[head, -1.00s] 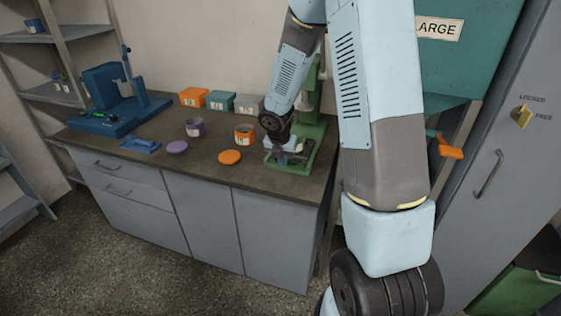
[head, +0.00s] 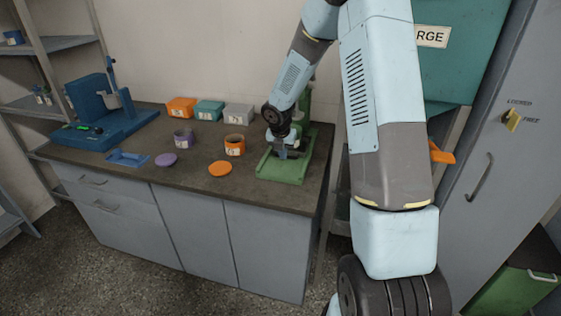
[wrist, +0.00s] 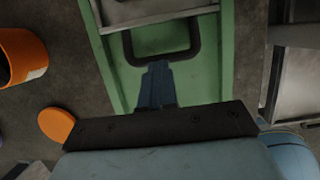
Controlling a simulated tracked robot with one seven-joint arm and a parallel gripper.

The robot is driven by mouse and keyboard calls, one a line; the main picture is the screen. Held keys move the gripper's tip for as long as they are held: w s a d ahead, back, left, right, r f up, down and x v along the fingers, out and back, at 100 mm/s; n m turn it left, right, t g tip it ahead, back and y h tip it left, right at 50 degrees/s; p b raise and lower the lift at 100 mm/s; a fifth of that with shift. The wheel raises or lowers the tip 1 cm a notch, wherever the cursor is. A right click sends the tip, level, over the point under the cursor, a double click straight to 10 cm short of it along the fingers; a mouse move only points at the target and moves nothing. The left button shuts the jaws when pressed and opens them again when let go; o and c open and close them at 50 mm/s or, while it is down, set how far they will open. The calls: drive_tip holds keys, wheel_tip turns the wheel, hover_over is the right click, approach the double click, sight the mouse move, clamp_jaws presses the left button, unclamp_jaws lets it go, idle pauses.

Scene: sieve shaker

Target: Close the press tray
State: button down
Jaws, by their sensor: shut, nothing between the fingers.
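The green press (head: 283,172) stands at the right end of the bench; my arm partly hides it in the head view. In the wrist view its green base (wrist: 216,85) carries a grey metal tray (wrist: 150,10) at the top edge of the picture, only partly in view. A dark loop handle (wrist: 196,42) extends from the tray towards me. My gripper (wrist: 158,66) is shut and empty, its fingertips at the near bar of the handle; I cannot tell whether they touch it. In the head view my gripper (head: 288,153) is low over the press base.
Left of the press are an orange lid (head: 220,169), an orange jar (head: 235,145), a purple jar (head: 183,138) and a purple lid (head: 166,160). Three boxes line the wall, including the grey box (head: 239,113). A blue machine (head: 100,115) stands at far left.

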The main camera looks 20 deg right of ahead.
drive_tip(key=w+d, duration=0.2)
drive_tip(key=w, duration=0.2)
drive_tip(key=shift+w+d+f, duration=0.1)
drive_tip(key=shift+d+f, duration=0.05)
drive_tip(key=shift+d, duration=0.25)
